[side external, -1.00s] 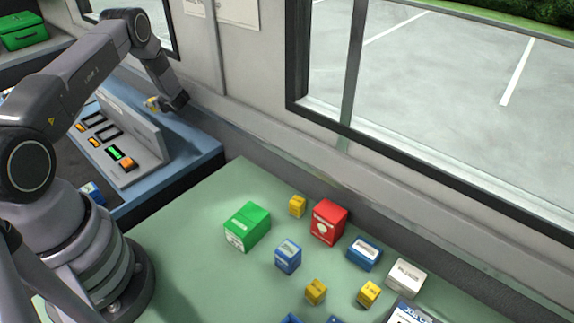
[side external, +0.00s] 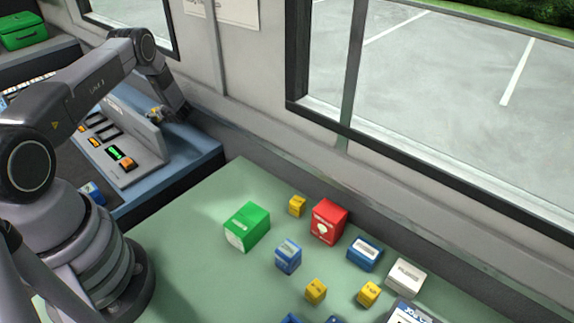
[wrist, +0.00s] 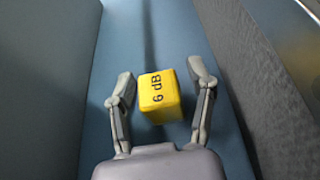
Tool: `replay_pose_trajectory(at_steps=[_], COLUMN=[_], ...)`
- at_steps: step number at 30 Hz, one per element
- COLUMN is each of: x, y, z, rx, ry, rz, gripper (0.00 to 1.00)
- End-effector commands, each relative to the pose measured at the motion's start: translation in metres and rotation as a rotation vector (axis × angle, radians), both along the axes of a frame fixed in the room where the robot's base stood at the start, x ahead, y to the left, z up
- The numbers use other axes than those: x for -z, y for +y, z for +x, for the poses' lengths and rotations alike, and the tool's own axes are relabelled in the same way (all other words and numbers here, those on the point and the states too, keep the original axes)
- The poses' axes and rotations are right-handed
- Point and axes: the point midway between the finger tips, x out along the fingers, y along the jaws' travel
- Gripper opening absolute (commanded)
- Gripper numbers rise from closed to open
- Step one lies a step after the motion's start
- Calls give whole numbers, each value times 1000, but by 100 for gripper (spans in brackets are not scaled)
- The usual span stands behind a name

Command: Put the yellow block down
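The yellow block (wrist: 160,95), marked "6 dB", sits between the two fingers of my gripper (wrist: 160,72) in the wrist view. A narrow gap shows on each side of it, so the fingers are open around it and not pressing on it. Beneath it is the blue bench surface (wrist: 150,40), and it appears to rest there. In the side view my gripper (side external: 163,117) is low behind the grey sloped console, with only a small bit of yellow visible at the fingers.
The grey console (side external: 140,160) with lit slots stands close in front of my gripper, and the wall is close behind. The green table (side external: 190,230) holds a green box (side external: 247,227), a red box (side external: 328,222), blue boxes, a white box (side external: 404,277) and other yellow blocks.

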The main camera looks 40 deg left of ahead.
Motion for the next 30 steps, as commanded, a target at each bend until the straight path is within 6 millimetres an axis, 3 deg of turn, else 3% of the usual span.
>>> replay_pose_trajectory(at_steps=[11, 24, 30], x=[-6, -40, -50], y=[-5, -87, -108], z=[1, 1, 1], rx=[1, 4, 0], ry=[1, 1, -3], rz=[0, 1, 1], gripper=[56, 56, 56])
